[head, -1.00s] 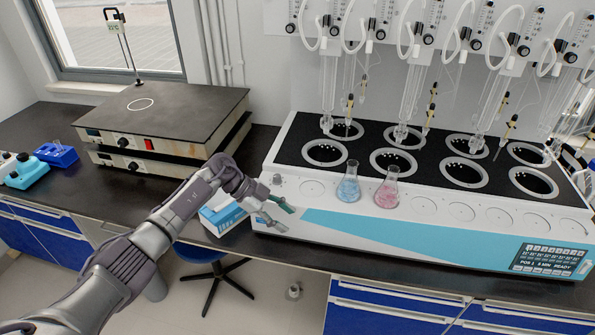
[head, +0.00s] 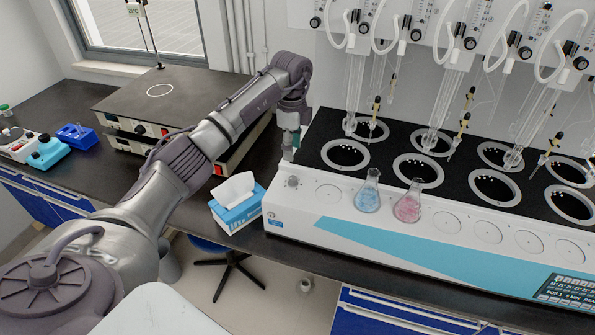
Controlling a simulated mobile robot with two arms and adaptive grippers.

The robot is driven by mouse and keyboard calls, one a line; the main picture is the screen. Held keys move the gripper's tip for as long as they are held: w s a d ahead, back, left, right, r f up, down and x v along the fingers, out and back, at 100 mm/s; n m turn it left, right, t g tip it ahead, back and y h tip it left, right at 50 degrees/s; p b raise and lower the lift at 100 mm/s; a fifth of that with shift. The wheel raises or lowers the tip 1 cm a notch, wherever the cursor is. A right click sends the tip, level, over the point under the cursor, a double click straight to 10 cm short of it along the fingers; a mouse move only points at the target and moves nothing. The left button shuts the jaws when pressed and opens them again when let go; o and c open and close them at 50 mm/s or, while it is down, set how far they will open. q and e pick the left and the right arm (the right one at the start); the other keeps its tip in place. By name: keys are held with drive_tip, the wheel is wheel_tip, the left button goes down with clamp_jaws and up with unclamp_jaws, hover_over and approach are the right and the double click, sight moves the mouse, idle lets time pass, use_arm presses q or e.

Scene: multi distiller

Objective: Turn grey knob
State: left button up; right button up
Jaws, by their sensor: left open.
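The grey knob (head: 293,182) is a small round knob on the left end of the white front ledge of the multi distiller (head: 330,230). My left gripper (head: 289,154) points down just above and behind the knob in the picture, apart from it. Its greenish fingers are open and hold nothing. The fingers are small and partly overlap each other in this view. My right gripper is not in view.
A blue flask (head: 367,197) and a pink flask (head: 407,207) stand on the distiller's ledge, right of the knob. A tissue box (head: 240,208) sits just left of the distiller. A dark-topped hot plate (head: 150,105) stands behind my left arm.

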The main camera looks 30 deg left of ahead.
sight(293, 177)
use_arm(q)
wheel_tip(293, 177, down, 10)
drive_tip(key=shift+r+p, duration=0.2)
drive_tip(key=shift+p, duration=1.05)
drive_tip(key=shift+f, duration=0.5)
clamp_jaws()
